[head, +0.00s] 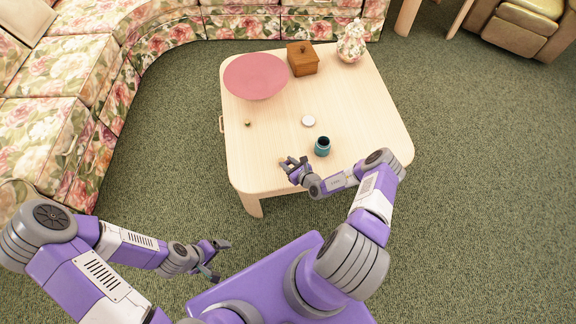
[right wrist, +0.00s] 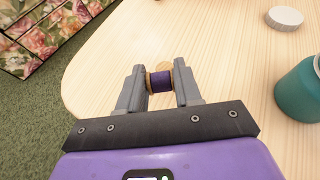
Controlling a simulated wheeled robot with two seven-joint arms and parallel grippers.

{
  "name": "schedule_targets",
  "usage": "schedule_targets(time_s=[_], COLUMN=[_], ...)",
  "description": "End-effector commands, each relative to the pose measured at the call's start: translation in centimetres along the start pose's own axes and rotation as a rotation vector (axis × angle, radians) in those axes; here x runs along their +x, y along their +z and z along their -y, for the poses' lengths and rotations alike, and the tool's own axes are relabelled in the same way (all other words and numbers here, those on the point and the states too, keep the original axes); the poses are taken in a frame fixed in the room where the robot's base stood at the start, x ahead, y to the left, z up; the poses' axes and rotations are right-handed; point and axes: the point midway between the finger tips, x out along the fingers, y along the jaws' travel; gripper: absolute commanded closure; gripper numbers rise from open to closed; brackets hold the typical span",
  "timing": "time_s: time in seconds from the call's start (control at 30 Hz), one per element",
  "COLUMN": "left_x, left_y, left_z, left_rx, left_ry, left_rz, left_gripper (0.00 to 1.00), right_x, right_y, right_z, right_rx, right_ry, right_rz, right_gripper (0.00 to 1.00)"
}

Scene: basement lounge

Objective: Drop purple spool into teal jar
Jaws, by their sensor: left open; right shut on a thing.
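The purple spool (right wrist: 160,82) has pale tan ends and sits between the fingers of my right gripper (right wrist: 160,88), which is shut on it. In the head view my right gripper (head: 288,167) is low over the table's near edge, and the spool is too small to make out clearly. The teal jar (head: 322,146) stands upright and open on the table, to the right of my right gripper. The jar also shows at the right edge of the right wrist view (right wrist: 300,94). My left gripper (head: 216,258) is open and empty, off the table at lower left.
The pale wooden table (head: 360,110) holds a white round lid (head: 308,121), a pink plate (head: 255,76), a wooden box (head: 302,58), a floral jar (head: 352,42) and a tiny brownish object (head: 248,124). A floral sofa (head: 60,75) curves around the left and back.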

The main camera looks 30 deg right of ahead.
Motion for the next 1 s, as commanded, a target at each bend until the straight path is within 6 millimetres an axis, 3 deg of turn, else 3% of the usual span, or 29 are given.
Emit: schedule_targets(time_s=[0.03, 0.23, 0.77, 0.87, 1.0], left_x=[-1.1, -2.4, -2.6, -2.6, -2.6], left_y=[0.0, 0.1, 0.1, 0.1, 0.1], left_z=[-0.4, -0.9, -1.0, -1.0, -1.0], left_rx=[0.000, 0.000, 0.000, 0.000, 0.000], left_ry=[0.000, 0.000, 0.000, 0.000, 0.000], left_rz=[0.000, 0.000, 0.000, 0.000, 0.000], left_gripper=[0.12, 0.12, 0.12, 0.12, 0.12], right_x=[-0.6, -1.8, -2.1, -2.2, -2.8], right_y=[1.6, 4.3, 5.5, 7.4, 12.5], right_z=[0.0, 0.0, -0.1, -0.1, -0.9], right_rx=[-0.002, -0.002, -0.005, -0.021, -0.066], right_ry=[0.001, 0.002, 0.009, 0.039, 0.133], right_rz=[0.001, -0.001, 0.001, 0.003, 0.005], right_gripper=[0.99, 1.00, 1.00, 1.00, 1.00])
